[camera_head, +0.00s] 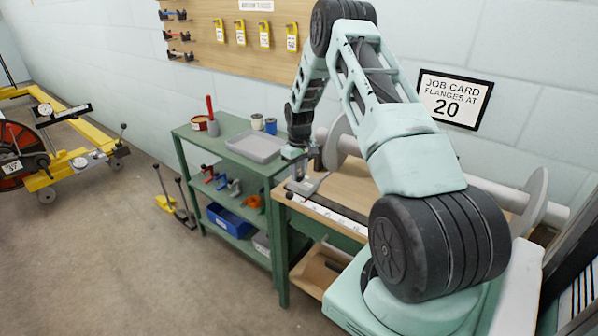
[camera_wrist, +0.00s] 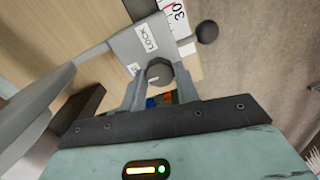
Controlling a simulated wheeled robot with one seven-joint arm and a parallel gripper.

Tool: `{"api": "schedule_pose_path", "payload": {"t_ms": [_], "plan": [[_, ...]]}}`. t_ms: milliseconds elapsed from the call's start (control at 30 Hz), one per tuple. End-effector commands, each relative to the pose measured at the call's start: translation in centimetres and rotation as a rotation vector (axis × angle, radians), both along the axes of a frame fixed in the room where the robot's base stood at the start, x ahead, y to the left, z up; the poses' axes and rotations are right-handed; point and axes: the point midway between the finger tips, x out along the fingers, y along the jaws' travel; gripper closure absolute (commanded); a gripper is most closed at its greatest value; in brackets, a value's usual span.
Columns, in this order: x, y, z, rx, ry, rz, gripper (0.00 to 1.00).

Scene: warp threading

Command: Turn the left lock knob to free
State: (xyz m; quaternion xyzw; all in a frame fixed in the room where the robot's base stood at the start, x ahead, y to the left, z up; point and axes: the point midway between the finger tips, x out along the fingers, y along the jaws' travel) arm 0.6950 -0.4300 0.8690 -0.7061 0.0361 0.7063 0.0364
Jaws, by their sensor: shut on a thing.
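The left lock knob (camera_wrist: 159,69) is a dark grey faceted knob in the wrist view, on a grey plate marked LOCK (camera_wrist: 140,42). My gripper (camera_wrist: 160,80) has one finger on each side of the knob and is shut on it. A second, smaller label beside the knob is partly hidden. In the head view my gripper (camera_head: 300,158) is at the left end of the wooden bench, over the grey carriage (camera_head: 304,186). The knob is too small and covered there to make out its turn.
A black ball handle (camera_wrist: 207,32) sticks out close to the plate. A white scale (camera_head: 322,211) runs along the bench's front edge. A large flanged roller (camera_head: 490,192) lies behind. A green shelf with a grey tray (camera_head: 257,146) stands to the left. The floor at left front is free.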

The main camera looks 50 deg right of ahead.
Motion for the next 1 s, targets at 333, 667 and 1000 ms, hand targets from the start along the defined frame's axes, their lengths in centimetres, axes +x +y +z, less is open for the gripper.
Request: {"api": "schedule_pose_path", "payload": {"t_ms": [333, 667, 1000], "plan": [[0.0, 0.0, 0.1, -0.001, -0.001, 0.0, 0.47], [0.1, -0.1, 3.0, -0.003, -0.005, -0.001, 0.47], [0.1, -0.1, 11.0, -0.005, -0.006, 0.0, 0.47]]}}
